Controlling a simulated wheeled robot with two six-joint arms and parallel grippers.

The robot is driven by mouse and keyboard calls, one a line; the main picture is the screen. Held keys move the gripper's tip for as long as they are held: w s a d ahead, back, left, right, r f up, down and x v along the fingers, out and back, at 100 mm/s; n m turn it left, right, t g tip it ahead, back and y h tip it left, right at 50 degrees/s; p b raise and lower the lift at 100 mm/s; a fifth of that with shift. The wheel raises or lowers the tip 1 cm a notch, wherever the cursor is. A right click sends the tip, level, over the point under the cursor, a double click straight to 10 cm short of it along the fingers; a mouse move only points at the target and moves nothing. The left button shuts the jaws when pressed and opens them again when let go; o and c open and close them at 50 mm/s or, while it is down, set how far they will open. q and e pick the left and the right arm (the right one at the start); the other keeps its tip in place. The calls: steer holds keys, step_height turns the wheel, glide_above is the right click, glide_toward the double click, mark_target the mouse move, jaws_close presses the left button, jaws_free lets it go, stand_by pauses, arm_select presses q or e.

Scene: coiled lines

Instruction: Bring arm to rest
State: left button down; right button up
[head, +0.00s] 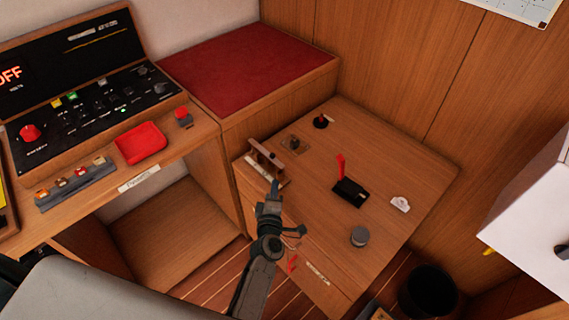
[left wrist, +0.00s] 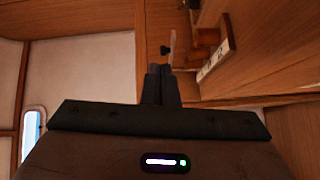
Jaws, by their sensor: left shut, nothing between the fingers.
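My left gripper (head: 274,188) is shut and empty. In the head view it reaches up from the bottom, at the left front edge of a wooden console top (head: 315,190). Its tip is close to a small wooden rack (head: 264,160) with a pale label; I cannot tell whether they touch. In the left wrist view the closed fingers (left wrist: 161,72) point up toward wooden panelling, with the rack (left wrist: 218,52) just to their right. My right gripper is not in view.
The console top also bears a red lever on a black base (head: 349,191), a grey knob (head: 360,236) and a black-based red knob (head: 321,121). A switch panel (head: 95,105) and red tray (head: 141,143) are at the left. A dark bin (head: 428,293) stands at the lower right.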

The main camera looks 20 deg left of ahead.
arm_select(q)
steer(key=s+a+r+m+g+h, duration=0.1)
steer(key=s+a+m+g, duration=0.25)
steer(key=s+m, duration=0.45)
steer(key=s+a+r+m+g+h, duration=0.1)
steer(key=s+a+r+m+g, duration=0.3)
steer(key=s, duration=0.8)
steer(key=s+a+f+m+g+h, duration=0.1)
steer(key=s+a+m+g, duration=0.1)
steer(key=s+m+g, duration=0.6)
steer(key=s+a+f, duration=0.1)
steer(key=a+f, duration=0.1)
steer(key=f, duration=1.3)
steer(key=s+a+f, duration=0.1)
steer(key=f, duration=1.5)
steer(key=s+a+f+n, duration=0.1)
steer(key=s+f, duration=1.7)
steer(key=shift+s+a+f, duration=0.2)
steer(key=shift+s+a, duration=0.05)
steer(key=shift+g, duration=0.25)
